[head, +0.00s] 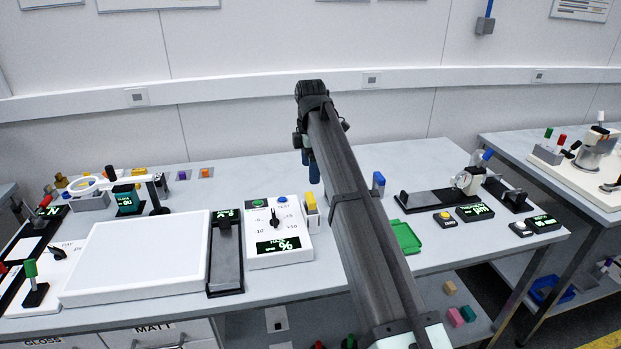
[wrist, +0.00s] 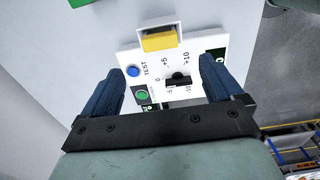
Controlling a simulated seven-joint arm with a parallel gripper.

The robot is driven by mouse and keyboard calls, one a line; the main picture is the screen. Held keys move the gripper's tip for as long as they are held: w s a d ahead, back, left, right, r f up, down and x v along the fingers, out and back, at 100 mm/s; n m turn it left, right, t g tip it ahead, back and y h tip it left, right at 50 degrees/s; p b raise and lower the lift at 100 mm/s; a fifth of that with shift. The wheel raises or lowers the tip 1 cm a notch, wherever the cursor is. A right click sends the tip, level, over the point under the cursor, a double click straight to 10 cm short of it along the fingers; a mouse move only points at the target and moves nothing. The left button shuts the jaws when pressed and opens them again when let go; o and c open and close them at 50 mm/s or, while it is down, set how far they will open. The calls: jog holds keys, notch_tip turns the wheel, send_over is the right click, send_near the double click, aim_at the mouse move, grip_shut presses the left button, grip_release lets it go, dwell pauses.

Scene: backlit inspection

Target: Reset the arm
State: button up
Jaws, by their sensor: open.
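My arm reaches from the bottom of the head view up over the bench. My gripper (head: 309,168) hangs at its far end, above the bench top and to the right of a white dial box (head: 290,232). In the wrist view my gripper (wrist: 168,88) has its two blue fingers spread apart with nothing between them. The white dial box (wrist: 192,60) shows beyond the fingers, with a black knob (wrist: 178,79), a blue button (wrist: 133,71), a green button (wrist: 141,95) and a yellow block (wrist: 159,40).
A white light panel (head: 140,255) and a black slide unit (head: 226,262) lie left of the dial box. A green tray (head: 405,237) and a blue block (head: 378,182) are right of my arm. A black rail fixture (head: 440,200) stands farther right.

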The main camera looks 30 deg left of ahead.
jog(key=shift+r, duration=0.5)
